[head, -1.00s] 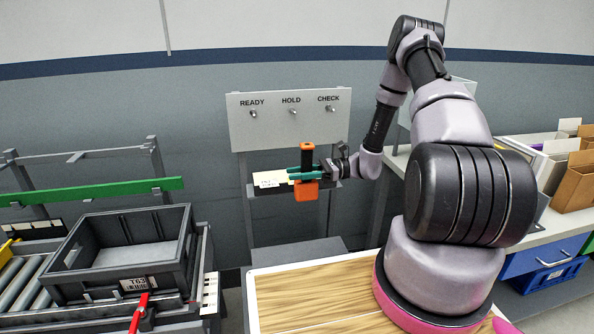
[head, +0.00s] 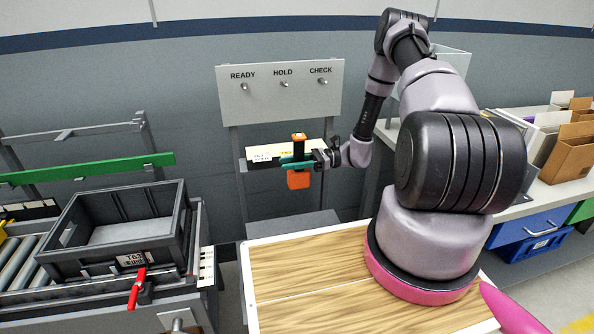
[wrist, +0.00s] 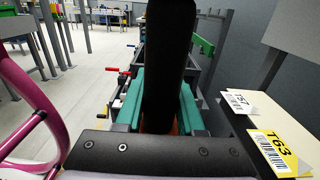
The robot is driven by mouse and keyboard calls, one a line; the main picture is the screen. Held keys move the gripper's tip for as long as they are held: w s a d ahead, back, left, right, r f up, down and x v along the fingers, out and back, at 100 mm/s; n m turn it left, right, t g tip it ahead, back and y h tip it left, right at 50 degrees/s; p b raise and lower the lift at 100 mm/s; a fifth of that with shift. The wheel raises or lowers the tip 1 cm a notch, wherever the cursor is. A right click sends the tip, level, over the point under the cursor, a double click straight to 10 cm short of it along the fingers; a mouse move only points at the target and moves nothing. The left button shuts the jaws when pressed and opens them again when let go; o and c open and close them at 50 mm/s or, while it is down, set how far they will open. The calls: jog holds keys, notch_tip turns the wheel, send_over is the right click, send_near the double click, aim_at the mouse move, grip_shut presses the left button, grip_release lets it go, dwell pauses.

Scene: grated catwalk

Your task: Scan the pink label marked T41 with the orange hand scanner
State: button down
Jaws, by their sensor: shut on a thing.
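The orange hand scanner (head: 298,179) is held in my gripper (head: 297,162), whose teal fingers close around its dark middle part. In the wrist view the scanner's dark body (wrist: 168,65) stands between the teal fingers of my gripper (wrist: 160,105) and blocks the centre. The scanner is in front of the narrow shelf (head: 322,150) under the switch panel. A yellow label marked T63 (wrist: 282,150) and a white label (wrist: 238,102), apparently T57, lie on a pale board to the right in the wrist view. I see no pink label marked T41 in these views.
The panel (head: 280,95) reads READY, HOLD and CHECK. A grey crate (head: 80,255) with a white T63 label (head: 131,259) stands on the left conveyor, near a red handle (head: 137,288). A wooden tabletop (head: 310,275) is clear. Boxes (head: 568,155) stand on the right counter.

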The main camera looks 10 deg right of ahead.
aim_at(290, 171)
notch_tip(290, 171, up, 7)
jog(key=shift+r, duration=0.1)
dwell(0.4)
